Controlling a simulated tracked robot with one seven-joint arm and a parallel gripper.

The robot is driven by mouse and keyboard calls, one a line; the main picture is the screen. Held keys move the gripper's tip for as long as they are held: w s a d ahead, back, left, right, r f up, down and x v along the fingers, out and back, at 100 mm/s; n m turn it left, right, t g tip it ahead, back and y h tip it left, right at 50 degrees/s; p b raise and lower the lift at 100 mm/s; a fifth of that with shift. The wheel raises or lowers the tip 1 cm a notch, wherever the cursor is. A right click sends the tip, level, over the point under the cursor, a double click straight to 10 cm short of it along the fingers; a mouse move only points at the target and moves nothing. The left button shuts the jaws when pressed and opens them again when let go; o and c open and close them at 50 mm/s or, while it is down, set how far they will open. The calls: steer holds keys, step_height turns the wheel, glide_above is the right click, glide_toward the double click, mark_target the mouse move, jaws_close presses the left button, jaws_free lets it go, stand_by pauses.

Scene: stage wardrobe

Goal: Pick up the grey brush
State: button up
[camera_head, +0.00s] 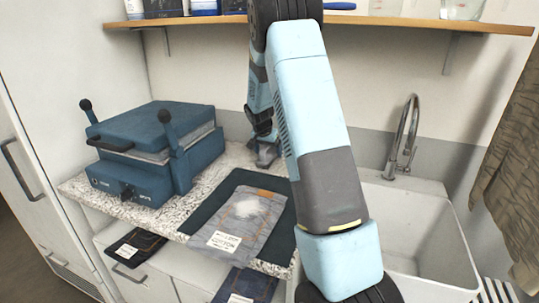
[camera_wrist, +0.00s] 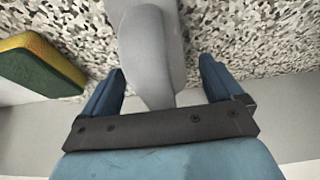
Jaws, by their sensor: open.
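The grey brush (camera_wrist: 155,55) shows in the wrist view as a smooth, light grey, rounded shape, running from the top edge down between my fingers. Its far part is cut off by the frame, and I cannot make out bristles. My gripper (camera_wrist: 162,70) is open, with one blue finger on each side of the brush and a gap visible on both sides. In the head view my gripper (camera_head: 266,152) is low over the back of the counter, partly behind my arm. The brush cannot be made out there.
A yellow and green sponge (camera_wrist: 40,65) lies left of the brush on the speckled counter (camera_head: 85,186). A white sink (camera_head: 425,215) is on the right, below a shelf (camera_head: 400,22).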

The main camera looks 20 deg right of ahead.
steer(key=c, duration=1.2)
steer(key=shift+r, duration=0.1)
steer(key=shift+r, duration=0.55)
steer(key=s+a+r, duration=0.1)
steer(key=s+r, duration=1)
steer(key=s, duration=0.3)
steer(key=shift+a+r, duration=0.35)
steer(key=shift+r, duration=0.05)
